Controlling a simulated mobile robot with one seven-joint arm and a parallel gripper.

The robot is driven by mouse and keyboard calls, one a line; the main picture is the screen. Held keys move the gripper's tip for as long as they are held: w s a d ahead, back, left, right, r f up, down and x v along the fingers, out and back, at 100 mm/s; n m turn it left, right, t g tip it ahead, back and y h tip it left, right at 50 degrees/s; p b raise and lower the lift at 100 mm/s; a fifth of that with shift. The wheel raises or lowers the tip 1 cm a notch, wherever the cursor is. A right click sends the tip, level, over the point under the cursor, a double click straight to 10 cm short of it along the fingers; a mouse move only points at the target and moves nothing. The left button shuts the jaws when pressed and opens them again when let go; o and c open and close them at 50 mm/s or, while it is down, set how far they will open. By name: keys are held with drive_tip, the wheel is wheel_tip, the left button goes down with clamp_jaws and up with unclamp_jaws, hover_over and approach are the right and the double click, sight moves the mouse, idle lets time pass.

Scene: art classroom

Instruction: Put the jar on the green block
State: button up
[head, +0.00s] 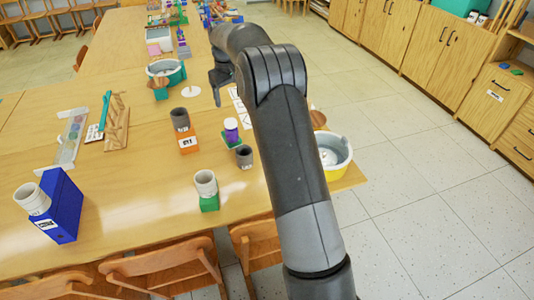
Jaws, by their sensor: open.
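A small purple jar (231,129) with a pale top stands upright on the table, right of the orange block. A low green block (228,142) shows at its foot, and the jar appears to rest on it. Another green block (210,203) nearer the front edge carries a pale grey cup (206,182). My gripper (217,88) is open, beyond the purple jar and above the table, apart from it. My arm hides part of the gripper and the table to its right.
A grey cup (180,119) stands on an orange block (187,141). A dark grey cup (244,156) is close to the jar. A yellow tub (337,160) is at the right edge. Chairs (165,268) line the front.

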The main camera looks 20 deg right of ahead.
drive_tip(key=s+r+m+t, duration=0.1)
drive_tip(key=s+r, duration=0.7)
drive_tip(key=s, duration=0.3)
drive_tip(key=s+r+m+t, duration=0.1)
drive_tip(key=s+r+t, duration=0.1)
drive_tip(key=s+r, duration=0.75)
drive_tip(key=s+f+m+t, duration=0.1)
drive_tip(key=s+f, duration=0.2)
drive_tip(key=s, duration=1)
drive_tip(key=s+f+m+t, duration=0.1)
drive_tip(key=s+f+m, duration=0.1)
drive_tip(key=s, duration=1.1)
drive_tip(key=shift+s+d+f, duration=0.2)
drive_tip(key=shift+s+f, duration=0.2)
drive_tip(key=shift+f, duration=0.4)
